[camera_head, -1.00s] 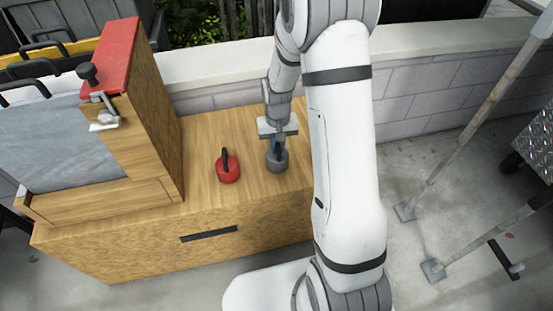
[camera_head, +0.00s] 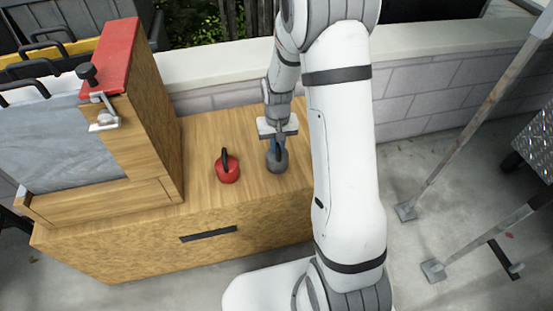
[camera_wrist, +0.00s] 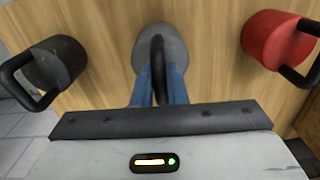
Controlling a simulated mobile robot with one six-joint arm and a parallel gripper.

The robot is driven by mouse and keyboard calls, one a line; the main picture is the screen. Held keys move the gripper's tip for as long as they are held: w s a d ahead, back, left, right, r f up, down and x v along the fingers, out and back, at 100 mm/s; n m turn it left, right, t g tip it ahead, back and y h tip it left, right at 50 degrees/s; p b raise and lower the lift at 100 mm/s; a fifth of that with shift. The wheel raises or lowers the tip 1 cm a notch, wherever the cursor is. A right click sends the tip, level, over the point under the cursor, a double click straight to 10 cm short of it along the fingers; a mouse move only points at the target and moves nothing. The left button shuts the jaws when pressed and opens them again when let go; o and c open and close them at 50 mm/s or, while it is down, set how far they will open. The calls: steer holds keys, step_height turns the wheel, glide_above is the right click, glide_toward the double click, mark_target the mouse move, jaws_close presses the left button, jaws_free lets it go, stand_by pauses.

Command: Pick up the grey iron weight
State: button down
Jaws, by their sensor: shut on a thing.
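The grey iron weight (camera_head: 278,164) is a round block with a dark loop handle. It stands on the wooden worktop to the right of the red weight. In the wrist view the grey weight (camera_wrist: 167,42) is at the top centre, and its handle runs between my two blue fingers. My gripper (camera_head: 275,147) points down at it and is shut on the handle, as the wrist view of my gripper (camera_wrist: 160,82) also shows. The weight appears to rest on the worktop; a gap beneath it cannot be made out.
A red weight (camera_head: 228,171) with a black handle stands close on the left. A black weight (camera_wrist: 57,62) shows in the wrist view on the other side; my arm hides it in the head view. A tall wooden cabinet (camera_head: 155,110) bounds the worktop's left, a block wall (camera_head: 420,90) its back.

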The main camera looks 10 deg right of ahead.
steer(key=shift+w+r, duration=0.1)
steer(key=shift+r, duration=0.2)
step_height(320, 180, up, 10)
steer(key=p, duration=0.2)
steer(key=shift+f+p, duration=0.2)
steer(key=shift+p, duration=0.1)
steer(key=shift+w, duration=0.1)
